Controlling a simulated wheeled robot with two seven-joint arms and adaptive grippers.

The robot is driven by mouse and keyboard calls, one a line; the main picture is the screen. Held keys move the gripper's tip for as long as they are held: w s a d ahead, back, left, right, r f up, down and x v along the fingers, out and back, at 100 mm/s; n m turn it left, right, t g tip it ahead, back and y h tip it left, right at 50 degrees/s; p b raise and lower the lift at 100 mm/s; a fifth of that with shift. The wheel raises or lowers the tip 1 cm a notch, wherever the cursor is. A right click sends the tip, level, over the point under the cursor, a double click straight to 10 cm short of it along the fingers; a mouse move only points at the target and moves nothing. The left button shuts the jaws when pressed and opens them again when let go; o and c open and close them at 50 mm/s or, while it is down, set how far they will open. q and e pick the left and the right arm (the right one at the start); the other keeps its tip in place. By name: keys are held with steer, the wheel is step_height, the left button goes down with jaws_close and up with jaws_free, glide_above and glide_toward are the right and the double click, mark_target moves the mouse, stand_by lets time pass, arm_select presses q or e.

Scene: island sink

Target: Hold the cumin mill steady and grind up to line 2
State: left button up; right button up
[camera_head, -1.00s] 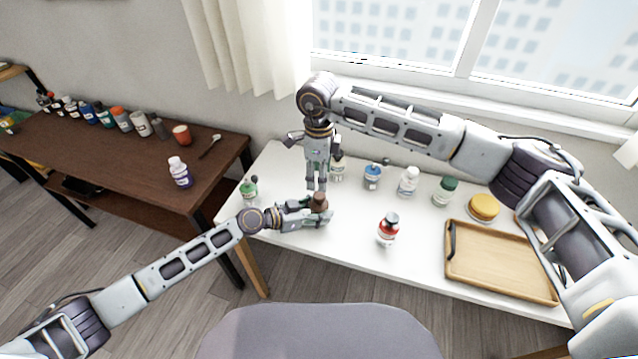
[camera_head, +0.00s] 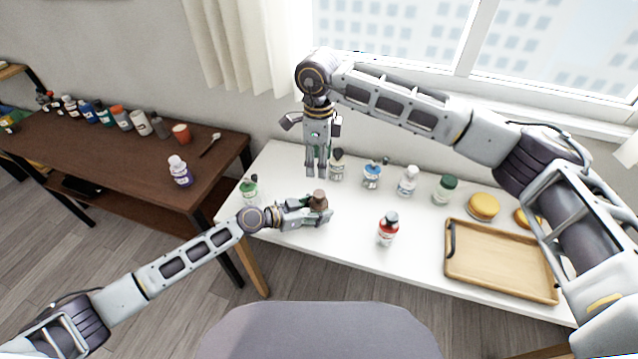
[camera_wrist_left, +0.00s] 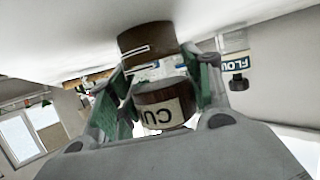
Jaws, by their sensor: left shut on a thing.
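The cumin mill (camera_head: 319,199) has a brown top and stands upright over the white table. In the left wrist view the mill (camera_wrist_left: 165,98) shows upside down, with brown parts, a clear band and a partly visible "CU" label. My left gripper (camera_head: 318,213) is shut around the mill from the left side. In the left wrist view its green-padded fingers sit on both sides of it. My right gripper (camera_head: 316,174) points down above the mill, apart from its top. Its fingers are close together; whether they are fully shut is unclear. The fill level and line 2 cannot be read.
A red jar (camera_head: 388,229) stands to the right of the mill. A green-topped jar (camera_head: 249,190) is to its left. Blue (camera_head: 372,175), white (camera_head: 407,181) and green-lidded (camera_head: 446,189) jars stand behind. A wooden tray (camera_head: 500,285) lies at right. A dark side table (camera_head: 110,165) holds several containers.

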arm_select(q)
steer(key=o, duration=1.2)
steer(key=shift+c, duration=0.2)
steer(key=shift+a, duration=0.15)
steer(key=shift+v, duration=5.9)
steer(key=shift+a, duration=0.1)
